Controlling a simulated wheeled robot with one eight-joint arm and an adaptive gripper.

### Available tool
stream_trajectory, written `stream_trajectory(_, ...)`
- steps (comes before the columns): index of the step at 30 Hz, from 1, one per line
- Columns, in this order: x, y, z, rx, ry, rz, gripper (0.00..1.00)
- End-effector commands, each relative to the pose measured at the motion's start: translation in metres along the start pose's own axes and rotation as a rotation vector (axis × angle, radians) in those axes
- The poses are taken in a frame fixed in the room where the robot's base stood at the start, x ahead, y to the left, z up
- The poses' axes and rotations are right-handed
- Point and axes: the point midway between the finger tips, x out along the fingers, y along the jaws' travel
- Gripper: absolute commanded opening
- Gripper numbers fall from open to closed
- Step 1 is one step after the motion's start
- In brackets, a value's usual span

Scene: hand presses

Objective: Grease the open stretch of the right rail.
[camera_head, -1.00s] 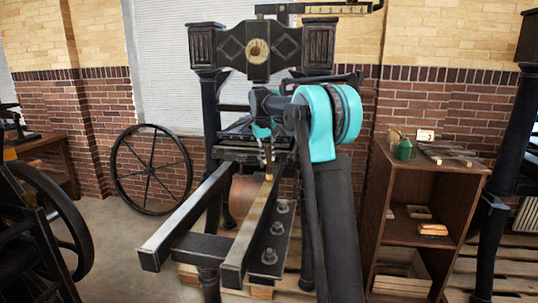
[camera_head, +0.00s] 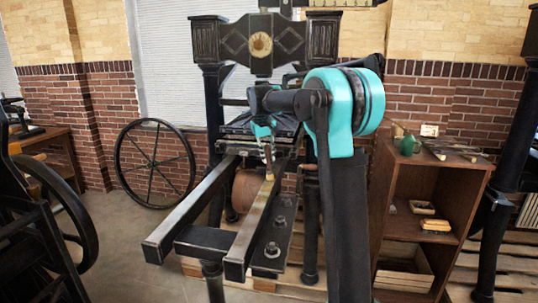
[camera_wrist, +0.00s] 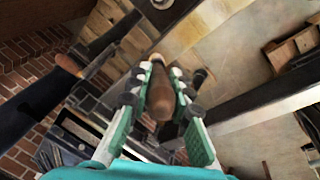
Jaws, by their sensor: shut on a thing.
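The press's right rail (camera_head: 245,240) is a dark bar sloping from the press bed toward the front. A yellowish-tan patch (camera_head: 266,186) shows on its top near the bed. My gripper (camera_head: 263,132) is above the rail's far end. It is shut on a brush with a brown wooden handle (camera_wrist: 160,95), seen between the fingers in the wrist view (camera_wrist: 159,98). In the head view the brush points down toward the rail by the patch; I cannot tell whether its bristles touch.
The left rail (camera_head: 190,215) runs parallel, joined by a crossbar (camera_head: 205,246) in front. A bolted plate (camera_head: 275,235) lies right of the right rail. A green can (camera_head: 408,146) stands on the brown shelf (camera_head: 405,178) at right. A spoked wheel (camera_head: 155,164) leans at the back.

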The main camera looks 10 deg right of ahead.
Motion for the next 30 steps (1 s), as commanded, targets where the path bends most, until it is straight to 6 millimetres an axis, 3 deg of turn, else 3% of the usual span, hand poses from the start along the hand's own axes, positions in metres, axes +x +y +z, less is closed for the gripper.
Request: stream_trajectory(30, -0.014, -0.035, 0.055, 0.000, 0.000, 0.000, 0.00)
